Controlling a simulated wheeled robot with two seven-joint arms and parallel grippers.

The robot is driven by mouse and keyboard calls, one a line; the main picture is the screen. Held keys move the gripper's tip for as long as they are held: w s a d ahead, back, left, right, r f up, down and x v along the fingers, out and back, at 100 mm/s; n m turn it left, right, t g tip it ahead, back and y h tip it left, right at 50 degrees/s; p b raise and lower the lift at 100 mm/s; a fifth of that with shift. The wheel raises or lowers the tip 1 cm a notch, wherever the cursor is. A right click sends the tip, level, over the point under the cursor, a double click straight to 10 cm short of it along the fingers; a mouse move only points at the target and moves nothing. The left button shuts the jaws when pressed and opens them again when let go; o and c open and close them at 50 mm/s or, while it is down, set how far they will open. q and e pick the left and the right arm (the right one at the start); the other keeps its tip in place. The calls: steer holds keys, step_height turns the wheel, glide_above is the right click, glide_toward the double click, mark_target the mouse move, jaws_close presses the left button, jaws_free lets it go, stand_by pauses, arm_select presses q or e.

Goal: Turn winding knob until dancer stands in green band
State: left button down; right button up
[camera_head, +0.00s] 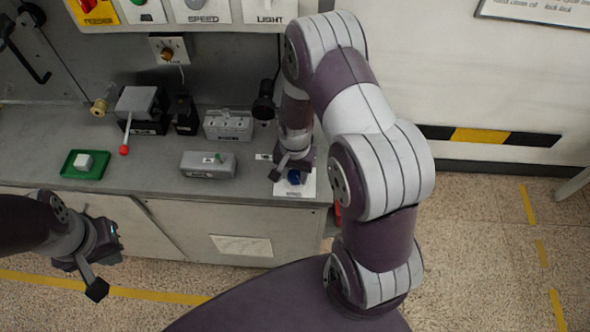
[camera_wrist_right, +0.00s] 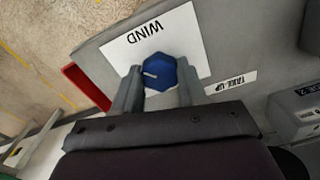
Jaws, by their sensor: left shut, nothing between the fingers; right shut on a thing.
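The blue winding knob (camera_wrist_right: 160,72) has a white pointer mark and sits on a white plate labelled WIND (camera_wrist_right: 140,40). In the head view the knob (camera_head: 295,177) shows at the right end of the bench, partly covered by my right gripper (camera_head: 292,172). In the right wrist view my right gripper (camera_wrist_right: 157,88) has its fingers on both sides of the knob, shut on it. My left gripper (camera_head: 100,270) hangs in front of the bench at lower left, shut and empty. I cannot make out the dancer or a green band for certain.
On the bench (camera_head: 140,175) stand a green tray (camera_head: 71,172) with a pale block, a red-tipped lever (camera_head: 124,149), a grey box with a small green part (camera_head: 208,164) and another grey box (camera_head: 228,125). A TAKE-UP label (camera_wrist_right: 231,82) lies beside the plate.

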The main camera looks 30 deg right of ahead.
mark_target(295, 174)
steer(key=shift+w+r+m, duration=0.1)
steer(key=shift+w+m, duration=0.05)
steer(key=shift+m, duration=1.05)
steer(key=o, duration=1.1)
steer(key=shift+d, duration=0.1)
steer(key=shift+c, duration=0.2)
step_height(295, 174, up, 13)
steer(key=shift+f+b, duration=0.2)
steer(key=shift+b, duration=0.25)
